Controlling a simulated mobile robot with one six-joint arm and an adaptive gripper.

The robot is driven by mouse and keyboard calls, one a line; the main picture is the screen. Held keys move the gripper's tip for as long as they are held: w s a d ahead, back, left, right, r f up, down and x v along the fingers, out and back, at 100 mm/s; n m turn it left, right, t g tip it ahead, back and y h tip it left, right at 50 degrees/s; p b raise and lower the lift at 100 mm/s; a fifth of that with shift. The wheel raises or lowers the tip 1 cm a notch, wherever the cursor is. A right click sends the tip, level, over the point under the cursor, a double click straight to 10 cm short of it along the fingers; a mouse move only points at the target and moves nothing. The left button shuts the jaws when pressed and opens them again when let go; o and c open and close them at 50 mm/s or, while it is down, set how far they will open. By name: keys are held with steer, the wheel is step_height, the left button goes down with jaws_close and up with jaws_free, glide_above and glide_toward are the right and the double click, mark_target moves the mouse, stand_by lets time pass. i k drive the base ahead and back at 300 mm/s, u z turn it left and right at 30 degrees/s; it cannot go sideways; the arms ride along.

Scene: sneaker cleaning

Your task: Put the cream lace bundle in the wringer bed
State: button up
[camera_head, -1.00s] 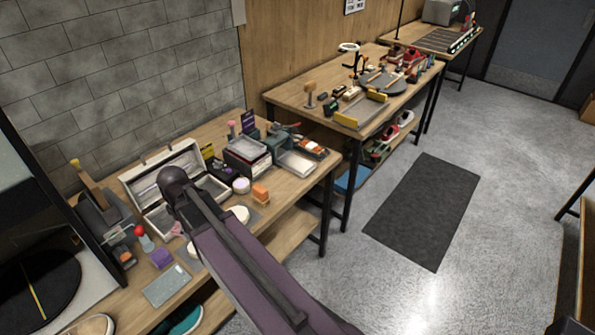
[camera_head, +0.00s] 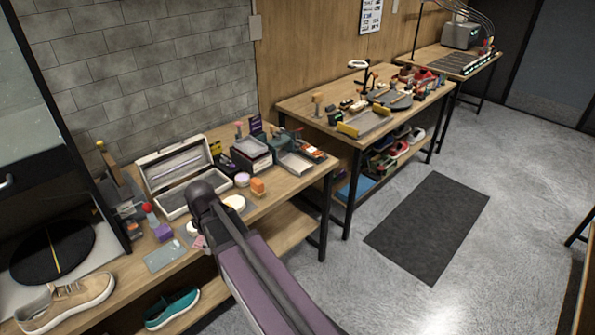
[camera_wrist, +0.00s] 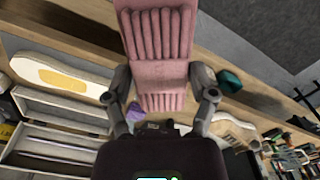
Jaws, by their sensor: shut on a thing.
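In the wrist view my gripper (camera_wrist: 162,80) is shut on a ribbed pink bundle (camera_wrist: 158,35) with a flat band around its middle. The bundle looks pink rather than cream. In the head view only a small pink piece (camera_head: 198,242) shows past my dark arm, which hides the gripper. A grey-green device (camera_head: 277,138) with a shallow metal tray (camera_head: 296,163) stands at the right end of the near bench; I cannot tell for certain whether it is the wringer bed.
The floor by the dark mat (camera_head: 430,225) is clear.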

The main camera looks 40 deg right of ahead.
mark_target(295, 164)
steer(key=u, duration=0.2)
steer(key=k, duration=0.4)
steer(key=z, duration=1.1)
steer(key=i, duration=1.7)
steer(key=z, duration=0.05)
